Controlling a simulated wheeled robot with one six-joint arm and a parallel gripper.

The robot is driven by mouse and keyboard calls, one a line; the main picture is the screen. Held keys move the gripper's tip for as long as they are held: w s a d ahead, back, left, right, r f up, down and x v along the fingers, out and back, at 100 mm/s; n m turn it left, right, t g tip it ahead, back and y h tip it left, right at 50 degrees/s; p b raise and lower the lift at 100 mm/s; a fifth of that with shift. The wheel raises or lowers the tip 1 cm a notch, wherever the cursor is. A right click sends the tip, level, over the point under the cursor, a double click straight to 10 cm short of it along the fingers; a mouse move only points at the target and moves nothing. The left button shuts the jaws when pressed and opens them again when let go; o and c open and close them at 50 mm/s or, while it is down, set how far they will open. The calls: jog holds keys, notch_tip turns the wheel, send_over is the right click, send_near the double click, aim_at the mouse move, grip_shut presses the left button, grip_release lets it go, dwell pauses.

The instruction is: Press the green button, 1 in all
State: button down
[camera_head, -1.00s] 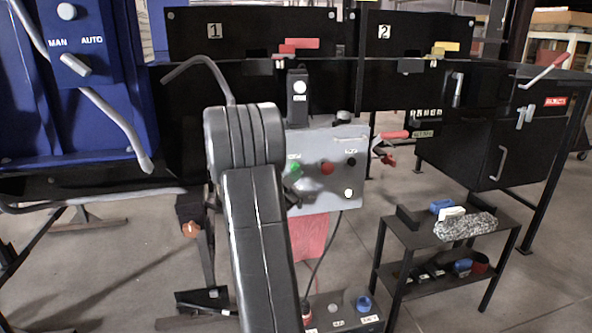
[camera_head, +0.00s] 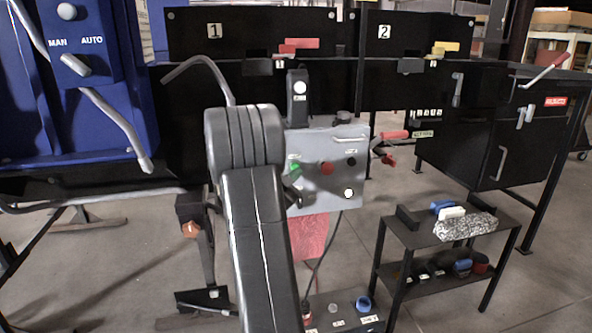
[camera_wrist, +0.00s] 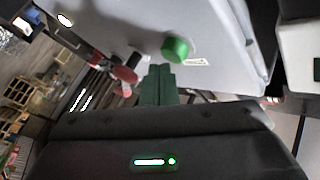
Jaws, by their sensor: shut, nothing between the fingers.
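The green button (camera_head: 295,169) sits on the left part of the grey control panel (camera_head: 318,145), just right of my arm. In the wrist view the green button (camera_wrist: 176,49) sticks out from the pale panel face (camera_wrist: 205,22). My gripper (camera_wrist: 158,70) is shut and empty, its two dark fingers side by side. Its tips appear just below and slightly left of the green button in the wrist view. I cannot tell whether they touch it. In the head view the fingers are mostly hidden by my arm.
A red button (camera_head: 327,168), a black knob (camera_head: 351,161) and a white button (camera_head: 349,193) share the panel. A small black shelf (camera_head: 425,238) stands to the right. A blue cabinet (camera_head: 70,120) is at left. Open floor (camera_head: 555,240) lies at the far right.

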jog(key=shift+w+a, duration=0.15)
jog(key=shift+w, duration=0.45)
dwell(0.7)
jog(key=shift+s, duration=0.1)
jog(key=shift+s+d, duration=0.25)
jog(key=shift+s, duration=0.55)
jog(key=shift+b, duration=0.3)
jog(key=s, duration=0.2)
jog(key=s+d+b, duration=0.1)
jog(key=s, duration=0.2)
jog(key=shift+w, duration=0.1)
dwell(0.5)
